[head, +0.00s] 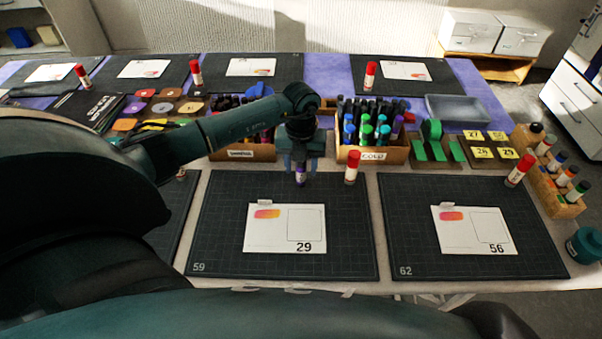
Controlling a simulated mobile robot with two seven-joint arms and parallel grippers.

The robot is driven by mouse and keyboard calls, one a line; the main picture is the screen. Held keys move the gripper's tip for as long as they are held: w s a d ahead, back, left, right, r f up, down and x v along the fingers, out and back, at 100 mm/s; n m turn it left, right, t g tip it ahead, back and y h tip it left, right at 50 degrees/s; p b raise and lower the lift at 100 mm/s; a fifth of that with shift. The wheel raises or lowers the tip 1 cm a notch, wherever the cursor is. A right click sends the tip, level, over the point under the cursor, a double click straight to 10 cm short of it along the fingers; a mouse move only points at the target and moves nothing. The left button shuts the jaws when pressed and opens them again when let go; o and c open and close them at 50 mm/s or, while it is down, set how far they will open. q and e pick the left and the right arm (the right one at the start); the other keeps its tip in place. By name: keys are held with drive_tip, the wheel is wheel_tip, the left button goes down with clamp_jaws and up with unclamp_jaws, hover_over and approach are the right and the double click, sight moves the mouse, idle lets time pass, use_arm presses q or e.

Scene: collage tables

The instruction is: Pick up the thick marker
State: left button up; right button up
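A thick purple marker (300,176) shows upright in the head view, directly below my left gripper (300,170), at the back edge of the mat numbered 59 (225,235). The gripper points straight down with its fingers beside the marker, and its body hides the marker's upper part. I cannot tell whether the fingers touch the marker, or whether it stands on the mat or hangs just above it. My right gripper is not in view.
A red-capped glue stick (351,167) stands close to the right of the marker. Behind are a box of cool-coloured markers (373,156) and another marker box (243,153) to the left. Card 29 (270,240) lies in front; the mat around it is clear.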

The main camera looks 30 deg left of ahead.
use_arm(q)
drive_tip(key=c, duration=0.6)
drive_tip(key=shift+c, duration=0.3)
